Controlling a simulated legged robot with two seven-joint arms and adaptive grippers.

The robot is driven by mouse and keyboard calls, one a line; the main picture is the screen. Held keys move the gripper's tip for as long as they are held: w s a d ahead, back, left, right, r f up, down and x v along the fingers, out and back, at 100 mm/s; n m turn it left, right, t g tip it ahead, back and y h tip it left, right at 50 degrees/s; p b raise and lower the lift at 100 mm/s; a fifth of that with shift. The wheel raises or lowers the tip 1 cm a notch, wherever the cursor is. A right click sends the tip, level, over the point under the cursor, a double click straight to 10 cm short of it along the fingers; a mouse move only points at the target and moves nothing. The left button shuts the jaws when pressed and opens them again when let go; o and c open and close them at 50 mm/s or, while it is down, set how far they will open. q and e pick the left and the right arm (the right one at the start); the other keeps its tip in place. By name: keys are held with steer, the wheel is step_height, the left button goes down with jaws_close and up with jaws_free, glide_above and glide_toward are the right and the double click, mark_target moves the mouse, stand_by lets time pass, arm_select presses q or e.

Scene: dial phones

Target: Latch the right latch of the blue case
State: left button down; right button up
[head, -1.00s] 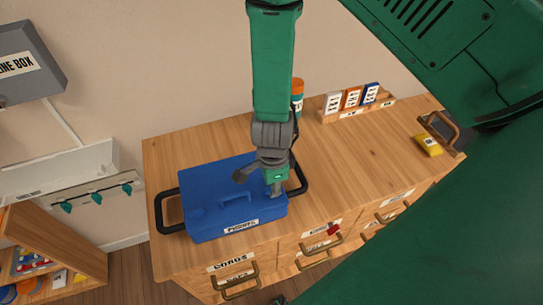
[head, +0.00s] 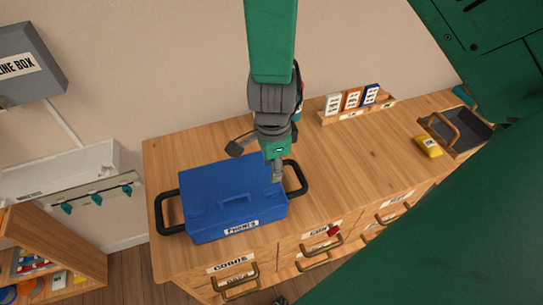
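The blue case (head: 225,195), labelled PHONES, sits with its lid down at the left front of the wooden cabinet top. The latches are too small to make out clearly. My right gripper (head: 257,163) comes down from the top of the head view, over the back right part of the case. Its two fingers are spread apart with nothing between them. One finger tip is near the case's right edge; whether it touches cannot be told. My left gripper is not seen.
Black loop handles (head: 168,212) stand out on both sides of the case. A card rack (head: 358,112) stands at the back, and a yellow item (head: 428,146) and a dark tray (head: 470,130) at the right. The middle of the top is clear. Labelled drawers (head: 235,275) are below.

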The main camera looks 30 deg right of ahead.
step_height(320, 180, up, 3)
stand_by(0.3)
steer(key=shift+d+f, duration=0.1)
